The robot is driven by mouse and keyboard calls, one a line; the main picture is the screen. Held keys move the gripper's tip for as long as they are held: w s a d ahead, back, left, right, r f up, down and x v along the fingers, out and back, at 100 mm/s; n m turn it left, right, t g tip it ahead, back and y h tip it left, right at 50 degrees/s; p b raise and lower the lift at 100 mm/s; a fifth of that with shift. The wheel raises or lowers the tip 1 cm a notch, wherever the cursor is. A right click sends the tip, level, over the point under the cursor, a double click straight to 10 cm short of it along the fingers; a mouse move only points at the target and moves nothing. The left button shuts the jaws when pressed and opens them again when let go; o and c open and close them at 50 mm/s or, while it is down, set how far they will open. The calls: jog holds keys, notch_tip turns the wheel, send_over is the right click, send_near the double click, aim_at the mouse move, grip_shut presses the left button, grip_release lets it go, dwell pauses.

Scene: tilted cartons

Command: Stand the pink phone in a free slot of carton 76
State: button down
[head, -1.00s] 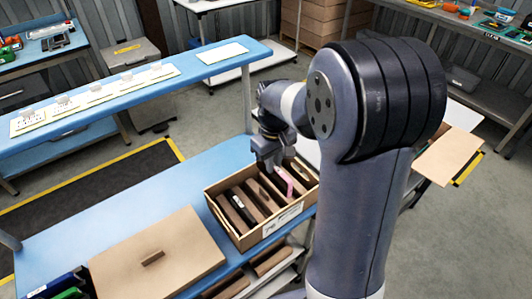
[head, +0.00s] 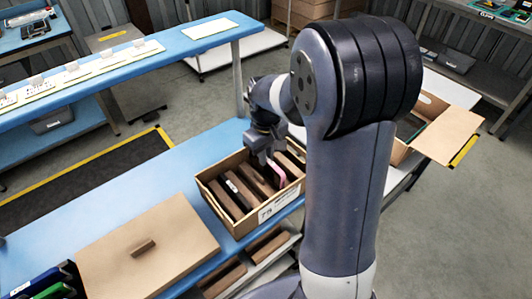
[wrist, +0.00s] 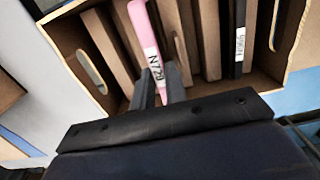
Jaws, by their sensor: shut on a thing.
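Carton 76 (head: 228,224) is an open, tilted box with brown dividers; its rim also shows in the wrist view (wrist: 57,38). The number on its label is hard to read. My gripper (wrist: 157,84) is shut on the pink phone (wrist: 143,28), a thin pink slab with a white label, seen edge-on. In the head view my gripper (head: 265,152) is over the right part of the carton, with the pink phone (head: 279,173) below it among the dividers. How deep the phone sits is unclear. A black phone (wrist: 239,22) stands in another slot.
A flat brown carton lid (head: 110,250) with a block on it lies left of the carton on the blue table. Another open carton (head: 440,138) stands at the right behind my arm. A raised blue shelf (head: 215,48) runs behind the table.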

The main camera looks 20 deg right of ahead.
aim_at(266, 167)
jog(key=shift+f+b, duration=1.4)
jog(key=shift+f, duration=0.9)
jog(key=shift+f, duration=0.3)
jog(key=c, duration=1.3)
grip_release()
jog(key=shift+c, duration=0.2)
notch_tip(266, 167, up, 11)
jog(key=shift+f, duration=0.1)
